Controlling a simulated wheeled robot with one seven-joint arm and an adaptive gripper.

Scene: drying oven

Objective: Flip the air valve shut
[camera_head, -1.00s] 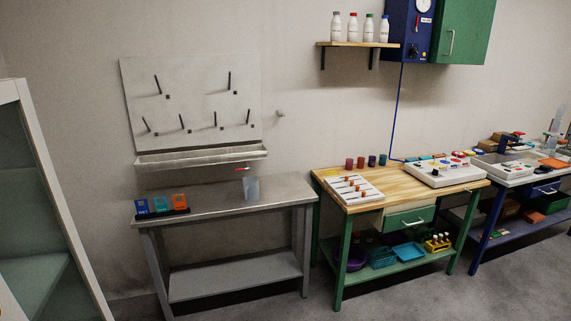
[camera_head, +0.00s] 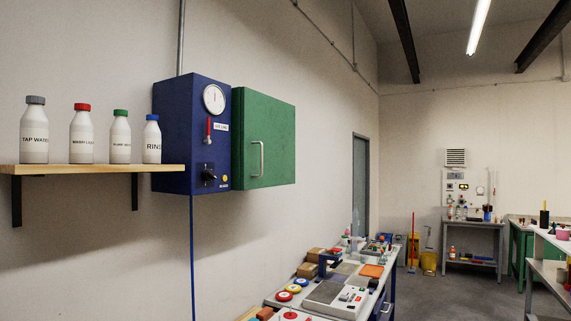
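A dark blue wall box (camera_head: 170,135) hangs at mid-left in the head view, with a round white gauge (camera_head: 213,98) near its top. Below the gauge, a small red lever (camera_head: 209,127) stands roughly upright next to a white label (camera_head: 221,127) whose text is too small to read surely. It looks like the air valve. A black knob or switch (camera_head: 208,175) sits lower on the same face, near a yellow dot (camera_head: 225,178). My gripper is not in view.
A green cabinet door (camera_head: 265,140) with a handle adjoins the box on the right. A wooden shelf (camera_head: 90,170) with several white bottles is to its left. A blue line (camera_head: 192,260) runs down the wall. A cluttered workbench (camera_head: 325,295) stands below; open floor (camera_head: 420,296) lies beyond.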

